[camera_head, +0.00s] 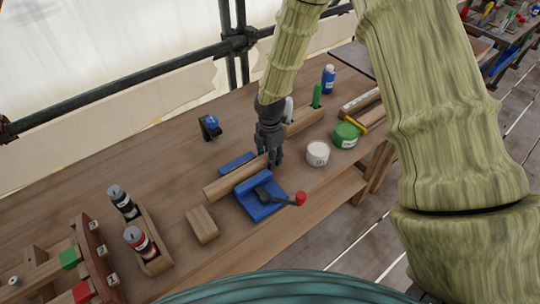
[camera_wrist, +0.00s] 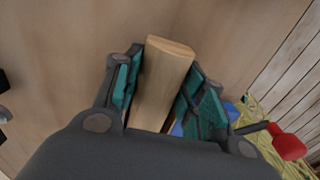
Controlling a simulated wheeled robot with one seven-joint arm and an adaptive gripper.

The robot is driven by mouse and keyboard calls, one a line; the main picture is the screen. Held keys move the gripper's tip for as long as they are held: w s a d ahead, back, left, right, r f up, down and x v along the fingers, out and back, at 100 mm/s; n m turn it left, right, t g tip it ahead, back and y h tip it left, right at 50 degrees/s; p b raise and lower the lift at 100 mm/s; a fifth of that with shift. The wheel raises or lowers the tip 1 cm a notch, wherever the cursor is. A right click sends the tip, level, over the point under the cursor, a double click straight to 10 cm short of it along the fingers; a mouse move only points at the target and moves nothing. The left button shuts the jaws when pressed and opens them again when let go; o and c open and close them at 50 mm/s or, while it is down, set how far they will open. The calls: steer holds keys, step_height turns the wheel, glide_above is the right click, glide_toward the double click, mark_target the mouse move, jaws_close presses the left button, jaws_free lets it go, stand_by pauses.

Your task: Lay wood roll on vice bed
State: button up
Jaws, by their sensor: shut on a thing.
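The wood roll (camera_head: 232,180) is a pale wooden cylinder. It lies lengthwise between the two blue jaws of the vice (camera_head: 262,192), its left end sticking out past them. My gripper (camera_head: 271,160) points down at its right part. In the wrist view the roll (camera_wrist: 164,84) sits between the teal-padded fingers of my gripper (camera_wrist: 160,92), which are shut on it. The vice's blue edge (camera_wrist: 178,129) shows partly behind the right finger. The vice bed under the roll is hidden, so I cannot tell whether the roll touches it.
The vice handle ends in a red knob (camera_head: 300,198). A wooden block (camera_head: 202,225) stands in front left. A bottle rack (camera_head: 153,257) is at left. The back left of the bench is mostly clear.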

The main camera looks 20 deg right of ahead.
steer(key=o, duration=1.3)
steer(key=shift+f, duration=0.1)
steer(key=shift+c, duration=0.2)
step_height(320, 180, up, 12)
steer(key=b, duration=0.3)
